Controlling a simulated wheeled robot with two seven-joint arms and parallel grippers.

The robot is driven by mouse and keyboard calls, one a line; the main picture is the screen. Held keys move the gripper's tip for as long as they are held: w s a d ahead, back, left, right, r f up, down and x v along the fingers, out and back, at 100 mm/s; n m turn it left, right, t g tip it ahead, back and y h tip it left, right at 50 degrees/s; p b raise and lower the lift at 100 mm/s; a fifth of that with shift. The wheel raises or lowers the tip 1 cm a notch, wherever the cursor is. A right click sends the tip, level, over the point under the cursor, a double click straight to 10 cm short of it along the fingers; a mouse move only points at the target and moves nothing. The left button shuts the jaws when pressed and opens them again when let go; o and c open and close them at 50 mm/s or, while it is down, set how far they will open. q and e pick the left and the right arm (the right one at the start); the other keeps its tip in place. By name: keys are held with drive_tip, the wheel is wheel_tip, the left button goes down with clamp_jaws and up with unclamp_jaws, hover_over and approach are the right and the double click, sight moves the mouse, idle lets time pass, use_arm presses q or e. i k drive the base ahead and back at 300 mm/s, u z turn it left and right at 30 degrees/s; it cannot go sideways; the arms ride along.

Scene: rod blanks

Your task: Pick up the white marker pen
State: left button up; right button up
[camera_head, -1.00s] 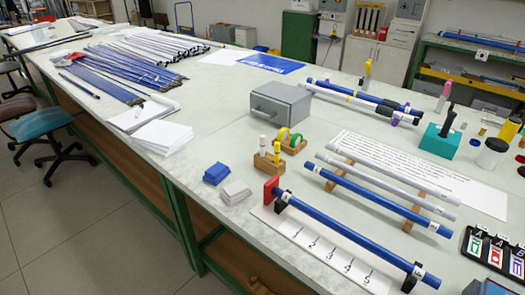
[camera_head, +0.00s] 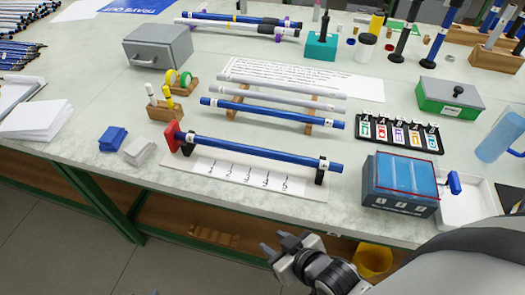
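The white marker pen (camera_head: 151,92) appears to be the short white upright piece in a small wooden block (camera_head: 168,113), at the left of the bench. A yellow upright piece (camera_head: 167,97) stands beside it in the same block. The lower part of the white one is hidden in the block. My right gripper (camera_head: 272,246) is at the bottom middle, in front of the bench edge, with its two fingertips apart and nothing between them. It is well away from the wooden block, to the lower right. My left gripper does not show.
Green and yellow tape rolls (camera_head: 183,79) stand right behind the block, near a grey box (camera_head: 160,46). Blue (camera_head: 112,139) and white (camera_head: 139,150) small blocks lie in front. A blue rod (camera_head: 255,150) rests on a ruled board to the right. A yellow bin (camera_head: 374,260) is below the bench.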

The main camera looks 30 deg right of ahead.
sight(149, 86)
drive_tip(key=u, duration=1.65)
drive_tip(key=i, duration=2)
drive_tip(key=z, duration=3.85)
